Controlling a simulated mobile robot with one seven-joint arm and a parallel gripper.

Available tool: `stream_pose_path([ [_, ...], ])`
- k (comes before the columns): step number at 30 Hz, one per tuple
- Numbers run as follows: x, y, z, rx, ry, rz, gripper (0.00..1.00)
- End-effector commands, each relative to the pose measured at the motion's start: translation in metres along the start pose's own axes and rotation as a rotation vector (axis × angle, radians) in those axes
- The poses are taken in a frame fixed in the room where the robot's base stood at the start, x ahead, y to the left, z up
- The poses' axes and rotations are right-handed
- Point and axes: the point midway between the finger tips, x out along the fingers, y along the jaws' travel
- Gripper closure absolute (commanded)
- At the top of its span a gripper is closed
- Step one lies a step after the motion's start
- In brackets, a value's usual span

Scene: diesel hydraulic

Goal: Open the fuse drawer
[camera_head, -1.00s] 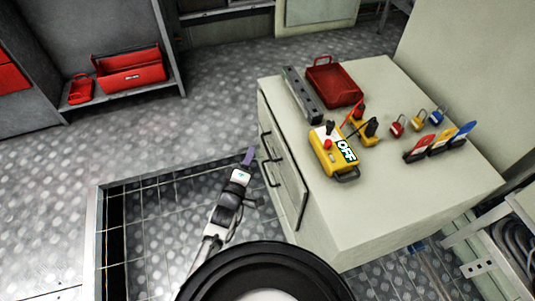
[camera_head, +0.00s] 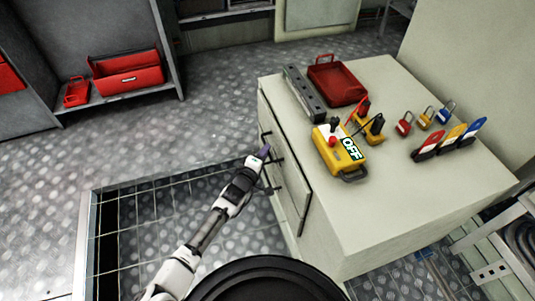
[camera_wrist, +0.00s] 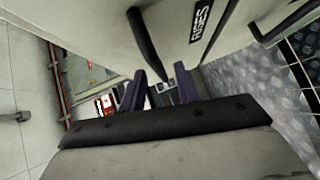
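The fuse drawer front (camera_wrist: 185,25) fills the top of the wrist view and carries a dark "FUSES" label (camera_wrist: 200,22). Its dark bar handle (camera_wrist: 147,45) slants down toward my purple fingertips (camera_wrist: 160,88). The fingers are apart, with a gap between them, and the end of the handle lies near this gap. I cannot tell whether they touch it. In the head view my gripper (camera_head: 262,153) is at the handles on the left face of the pale cabinet (camera_head: 385,215). The drawer fronts look flush there, partly hidden by my gripper.
On the cabinet top are a red tray (camera_head: 337,82), a grey strip (camera_head: 303,95), a yellow box marked OFF (camera_head: 338,150), and several padlocks and tags. A second dark handle (camera_wrist: 285,25) shows at the wrist view's upper right. A grated floor panel (camera_head: 150,220) lies left of the cabinet.

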Motion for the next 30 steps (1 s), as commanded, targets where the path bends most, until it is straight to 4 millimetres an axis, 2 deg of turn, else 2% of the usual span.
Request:
stream_pose_path([
  [3, 0.016, -0.004, 0.001, 0.002, -0.002, 0.000, 0.68],
  [7, 0.025, -0.002, 0.001, 0.001, -0.002, 0.001, 0.68],
  [18, 0.029, 0.000, 0.000, 0.000, 0.001, 0.000, 0.68],
  [26, 0.029, 0.000, 0.000, 0.000, 0.000, 0.000, 1.00],
  [30, 0.029, 0.000, 0.000, 0.001, 0.000, 0.000, 1.00],
])
